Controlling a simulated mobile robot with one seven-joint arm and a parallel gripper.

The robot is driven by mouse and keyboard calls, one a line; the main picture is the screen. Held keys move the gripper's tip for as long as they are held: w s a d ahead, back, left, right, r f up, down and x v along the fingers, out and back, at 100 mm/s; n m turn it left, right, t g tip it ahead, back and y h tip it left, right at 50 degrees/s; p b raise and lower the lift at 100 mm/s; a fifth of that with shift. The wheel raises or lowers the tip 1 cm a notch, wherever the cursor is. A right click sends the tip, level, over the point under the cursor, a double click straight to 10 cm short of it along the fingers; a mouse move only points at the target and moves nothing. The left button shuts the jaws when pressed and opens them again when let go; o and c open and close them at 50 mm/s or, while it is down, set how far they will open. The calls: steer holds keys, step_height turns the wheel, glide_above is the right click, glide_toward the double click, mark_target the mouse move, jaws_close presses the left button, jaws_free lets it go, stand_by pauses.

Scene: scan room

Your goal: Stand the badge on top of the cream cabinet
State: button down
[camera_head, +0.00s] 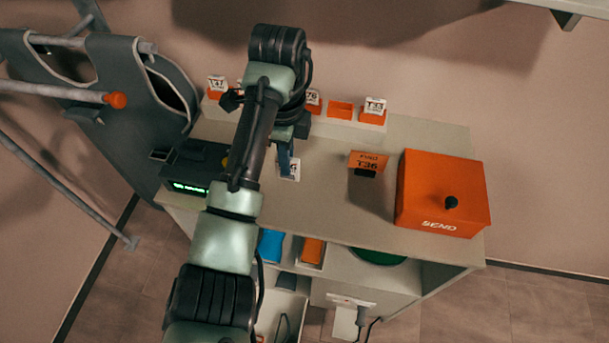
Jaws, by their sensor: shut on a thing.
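The badge (291,172) is a small white card with dark print, low over the cream cabinet's top, left of centre. My gripper (286,158) points down and is shut on it. My arm and finger hide part of the badge, and I cannot tell whether its lower edge touches the surface. The cream cabinet (330,205) has a broad, flat top with open shelves below.
Several badge holders line a rack (372,127) at the back. A black device with green digits (190,187) sits left. Bare top lies between.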

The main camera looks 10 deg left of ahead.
mark_target(288, 178)
step_height(288, 178, down, 9)
steer(key=shift+s+r+p, duration=0.1)
steer(key=shift+r+p, duration=0.05)
steer(key=shift+p, duration=0.5)
steer(key=shift+f, duration=0.2)
steer(key=c, duration=0.9)
jaws_free()
steer(key=shift+o, duration=0.2)
steer(key=shift+r, duration=0.1)
step_height(288, 178, up, 12)
steer(key=shift+r+p, duration=0.15)
steer(key=shift+p, duration=0.75)
